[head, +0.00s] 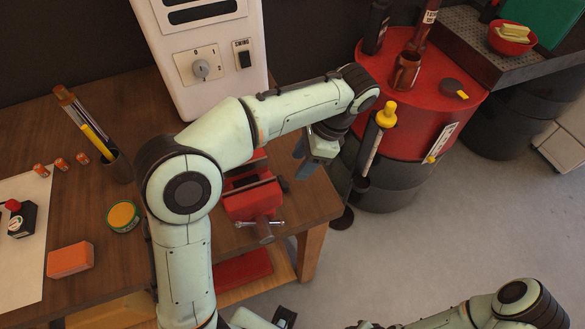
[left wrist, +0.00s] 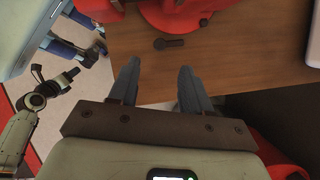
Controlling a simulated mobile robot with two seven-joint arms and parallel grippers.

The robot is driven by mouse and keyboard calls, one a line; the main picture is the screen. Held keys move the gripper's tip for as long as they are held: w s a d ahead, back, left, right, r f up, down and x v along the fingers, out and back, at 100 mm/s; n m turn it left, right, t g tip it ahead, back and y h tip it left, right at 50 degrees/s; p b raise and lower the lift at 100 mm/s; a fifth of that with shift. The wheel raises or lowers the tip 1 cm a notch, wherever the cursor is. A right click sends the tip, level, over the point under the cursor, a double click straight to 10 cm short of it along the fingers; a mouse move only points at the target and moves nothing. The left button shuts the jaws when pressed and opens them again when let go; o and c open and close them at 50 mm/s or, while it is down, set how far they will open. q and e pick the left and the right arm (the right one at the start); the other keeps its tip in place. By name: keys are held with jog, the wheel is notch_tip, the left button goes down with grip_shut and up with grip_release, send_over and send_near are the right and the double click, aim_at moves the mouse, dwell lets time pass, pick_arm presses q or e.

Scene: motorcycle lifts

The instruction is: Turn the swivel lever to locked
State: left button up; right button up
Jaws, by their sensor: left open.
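The red vise (head: 253,196) sits at the right front corner of the wooden bench. A small dark lever (left wrist: 168,43), which looks like the swivel lever, lies by the vise's red base (left wrist: 180,14) in the left wrist view. In the head view a dark bit beside the vise (head: 283,184) may be the same lever. My left gripper (head: 303,160) is above the bench edge, right of the vise. In the left wrist view its fingers (left wrist: 158,68) are apart and empty, with the lever beyond the tips. Part of my right arm (head: 490,310) shows; its finger state is unclear.
A white machine (head: 205,50) with a knob stands behind my left arm. A red drum (head: 420,95) with bottles and a yellow-topped rod (head: 386,115) stands right of the bench. A pen cup (head: 118,165), yellow tin (head: 123,216) and orange block (head: 70,260) are left.

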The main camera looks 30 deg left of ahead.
pick_arm(q)
jog(key=p+v, duration=0.1)
jog(key=v, duration=0.3)
jog(key=shift+w+d+r, duration=0.1)
jog(key=shift+r, duration=0.15)
jog(key=shift+f, duration=0.1)
